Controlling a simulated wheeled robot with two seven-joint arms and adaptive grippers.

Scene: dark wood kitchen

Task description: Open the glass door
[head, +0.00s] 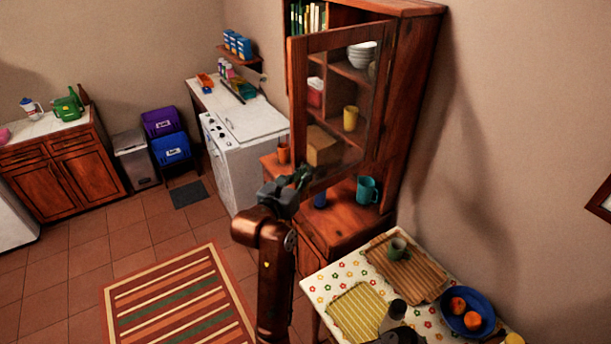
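The glass door (297,110) has a red-brown wooden frame and belongs to the tall wooden cabinet (412,95). It stands ajar, swung out from the cabinet on its right side, with books showing above its top edge. My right gripper (301,178) is at the lower left corner of the door frame, close to or touching it. Its fingers are small and dark here, and I cannot tell whether they grip the frame.
The cabinet's lower ledge holds a teal mug (367,190) and an orange cup (284,153). A table (318,286) with a flowered cloth, green cup (397,249) and blue fruit bowl (467,322) stands at lower right. A white stove (235,165) is behind left. Floor at left is open.

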